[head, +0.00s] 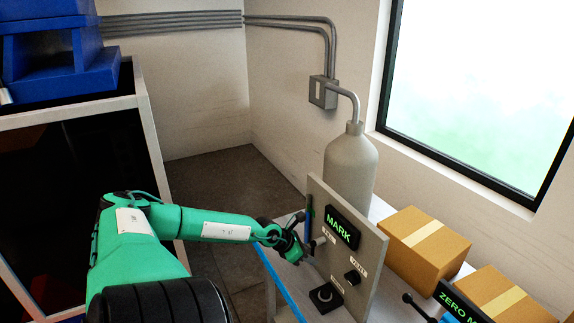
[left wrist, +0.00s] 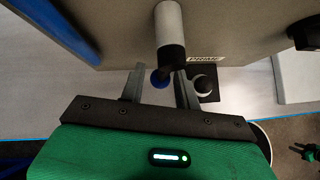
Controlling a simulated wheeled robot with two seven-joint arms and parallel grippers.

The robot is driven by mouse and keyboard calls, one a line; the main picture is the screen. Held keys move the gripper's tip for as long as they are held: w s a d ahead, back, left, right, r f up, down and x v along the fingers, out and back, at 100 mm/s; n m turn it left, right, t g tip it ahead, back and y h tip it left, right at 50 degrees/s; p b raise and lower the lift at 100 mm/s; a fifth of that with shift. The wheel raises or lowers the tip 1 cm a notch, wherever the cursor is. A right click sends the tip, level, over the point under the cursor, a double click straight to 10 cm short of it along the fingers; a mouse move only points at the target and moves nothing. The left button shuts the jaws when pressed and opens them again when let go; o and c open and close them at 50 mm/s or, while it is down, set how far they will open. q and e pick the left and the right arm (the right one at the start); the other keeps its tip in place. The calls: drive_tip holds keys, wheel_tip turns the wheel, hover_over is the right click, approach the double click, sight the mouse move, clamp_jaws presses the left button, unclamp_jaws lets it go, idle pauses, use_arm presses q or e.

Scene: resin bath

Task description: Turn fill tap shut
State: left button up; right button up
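An upright grey panel (head: 342,248) carries a lit display reading MARK (head: 342,227) and control knobs. The upper-left knob (head: 318,241), taken as the fill tap, has a label too small to read surely. In the left wrist view, a pale stem with a black end (left wrist: 169,28) juts from the panel toward the fingers. My left gripper (left wrist: 159,70) is open, its fingertips at either side of this black end; I cannot tell whether they touch it. In the head view the left gripper (head: 303,248) is beside the panel's left edge. My right gripper is not clearly seen.
A second knob (head: 352,277) is lower right on the panel. A black button box (head: 325,298) stands at its foot, near a PRIME label (left wrist: 203,60). A grey bottle (head: 351,165) stands behind. Cardboard boxes (head: 425,245) are at right. A small green-black shape (left wrist: 306,151) is unclear.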

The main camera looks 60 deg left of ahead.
use_arm(q)
drive_tip(key=p+v, duration=0.5)
drive_tip(key=v, duration=0.7)
drive_tip(key=shift+s, duration=0.25)
drive_tip(key=shift+f, duration=0.1)
idle(0.5)
